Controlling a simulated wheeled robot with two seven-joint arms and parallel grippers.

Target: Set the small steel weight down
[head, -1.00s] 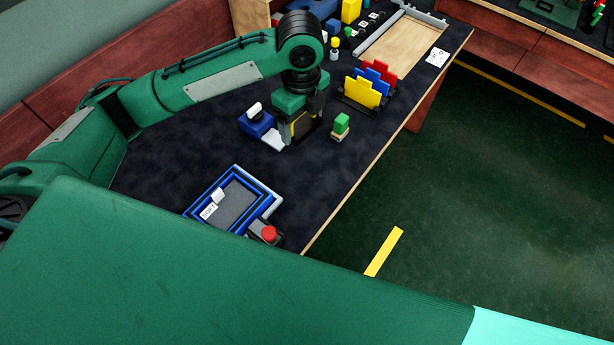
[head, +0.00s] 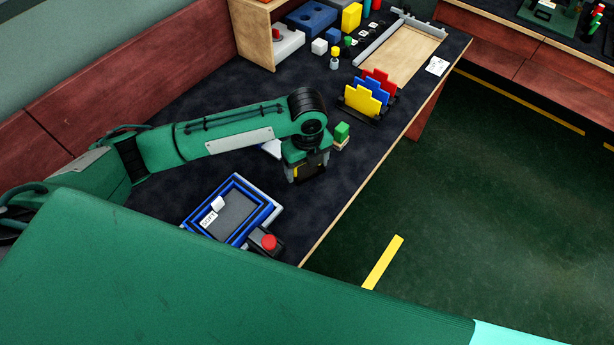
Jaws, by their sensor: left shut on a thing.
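My left gripper (head: 308,174) points down over the dark table, between the blue-rimmed tray and the green block. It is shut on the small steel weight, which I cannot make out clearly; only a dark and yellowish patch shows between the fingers. I cannot tell whether the weight touches the table. A pale plate (head: 271,148) shows just left of the gripper, partly hidden by my arm. My right gripper is not in view.
A blue-rimmed tray (head: 268,215) and a red button (head: 269,242) lie nearer me. A green block (head: 342,131) stands close behind the gripper. Yellow, blue and red plates (head: 363,99) stand in a rack farther back. The table's edge is to the right.

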